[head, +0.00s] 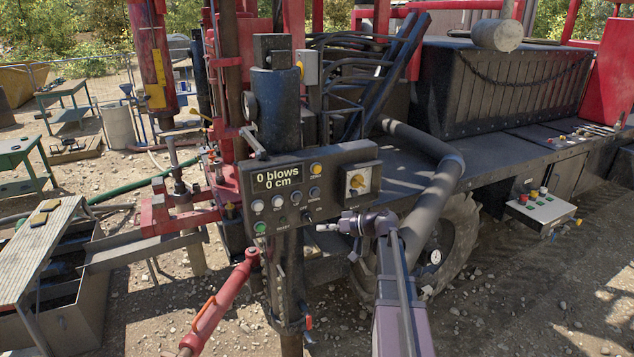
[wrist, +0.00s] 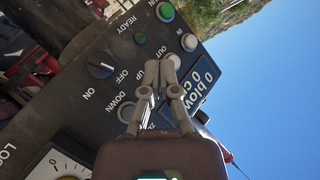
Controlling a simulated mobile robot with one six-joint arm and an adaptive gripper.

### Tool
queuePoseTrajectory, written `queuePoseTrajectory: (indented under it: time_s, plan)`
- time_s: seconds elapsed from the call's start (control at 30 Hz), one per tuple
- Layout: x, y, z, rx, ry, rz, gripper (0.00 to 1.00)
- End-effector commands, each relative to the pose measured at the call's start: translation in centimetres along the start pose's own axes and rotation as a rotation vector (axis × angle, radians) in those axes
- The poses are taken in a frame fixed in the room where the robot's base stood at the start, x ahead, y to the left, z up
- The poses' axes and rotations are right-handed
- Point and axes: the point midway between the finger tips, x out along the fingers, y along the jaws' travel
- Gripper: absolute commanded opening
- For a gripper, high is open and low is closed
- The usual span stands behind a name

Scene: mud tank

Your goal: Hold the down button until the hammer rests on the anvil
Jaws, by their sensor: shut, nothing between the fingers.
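The black control panel (head: 330,182) has a display reading "0 blows 0 cm" and a row of pale round buttons. The down button (head: 314,193) is at the right end of this row. In the wrist view the down button (wrist: 127,113) shows beside the left finger. My gripper (head: 320,228) is shut and empty, below the panel in the head view. Its fingertips (wrist: 160,70) overlap the button row in the wrist view; contact cannot be told. A red cylinder with a yellow strip (head: 155,65), apparently the hammer, hangs above an upright rod with a collar (head: 180,187), apparently the anvil.
A thick grey hose (head: 432,190) runs just right of my gripper. A red lever-like cylinder (head: 218,305) stands lower left. A small button box (head: 540,208) is farther right.

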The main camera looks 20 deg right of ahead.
Motion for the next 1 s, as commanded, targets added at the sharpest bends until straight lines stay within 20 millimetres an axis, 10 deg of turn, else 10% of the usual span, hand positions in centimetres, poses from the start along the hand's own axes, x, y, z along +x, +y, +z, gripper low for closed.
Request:
queuePoseTrajectory:
  time_s: [0.23,1.0]
  plan:
    - [-3.5,0.2,-4.4,-0.046,0.125,-0.028,0.00]
    - [-3.0,0.8,-5.4,-0.051,0.137,-0.033,0.00]
